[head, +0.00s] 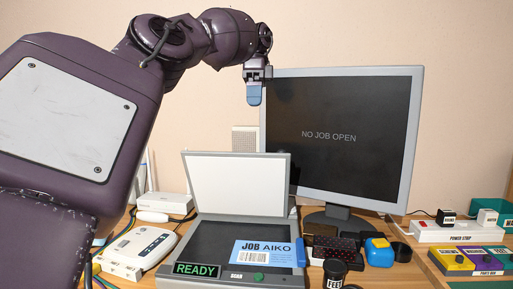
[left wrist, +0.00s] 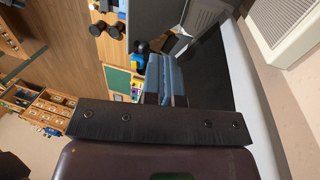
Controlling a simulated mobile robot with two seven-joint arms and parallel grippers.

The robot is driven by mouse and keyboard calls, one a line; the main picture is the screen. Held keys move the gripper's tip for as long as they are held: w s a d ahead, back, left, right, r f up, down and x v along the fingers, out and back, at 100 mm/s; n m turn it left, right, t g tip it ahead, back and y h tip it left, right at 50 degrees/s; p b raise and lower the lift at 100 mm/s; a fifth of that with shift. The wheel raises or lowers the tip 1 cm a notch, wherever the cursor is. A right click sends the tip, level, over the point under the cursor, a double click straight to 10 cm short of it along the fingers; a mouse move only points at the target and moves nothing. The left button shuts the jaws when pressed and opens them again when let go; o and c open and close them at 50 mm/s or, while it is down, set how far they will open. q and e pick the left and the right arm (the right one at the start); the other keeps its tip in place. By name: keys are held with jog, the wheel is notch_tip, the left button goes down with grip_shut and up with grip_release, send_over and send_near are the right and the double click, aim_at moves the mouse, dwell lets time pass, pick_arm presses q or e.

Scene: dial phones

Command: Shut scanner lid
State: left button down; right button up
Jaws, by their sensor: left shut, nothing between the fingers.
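The scanner (head: 235,232) stands on the desk in the head view with its lid (head: 237,183) raised, the white underside facing forward. A blue and white card marked JOB AIKO (head: 266,253) lies on its bed. A READY display (head: 197,269) and a green button (head: 259,277) are on its front edge. My left gripper (head: 254,95) is shut and empty, fingers pointing down, above and behind the lid's top edge, in front of the monitor's upper left corner. In the left wrist view the blue fingers (left wrist: 172,80) are together. My right gripper is not in view.
A monitor (head: 342,137) reading NO JOB OPEN stands behind the scanner. A white device (head: 142,247) and a router (head: 165,203) are at left.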

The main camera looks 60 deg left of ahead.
pick_arm(q)
jog(key=p, duration=0.3)
send_over(251, 167)
jog(key=w+a, duration=0.1)
jog(key=a, duration=0.1)
jog(key=x, duration=0.3)
jog(key=w+x, duration=0.1)
jog(key=x, duration=0.2)
jog(key=a+x, duration=0.1)
jog(key=x, duration=0.3)
jog(key=shift+w+a+f, duration=0.1)
jog(key=shift+w+f, duration=0.1)
jog(key=shift+f, duration=0.3)
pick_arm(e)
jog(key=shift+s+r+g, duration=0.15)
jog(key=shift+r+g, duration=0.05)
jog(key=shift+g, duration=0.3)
pick_arm(q)
jog(key=shift+s, duration=0.1)
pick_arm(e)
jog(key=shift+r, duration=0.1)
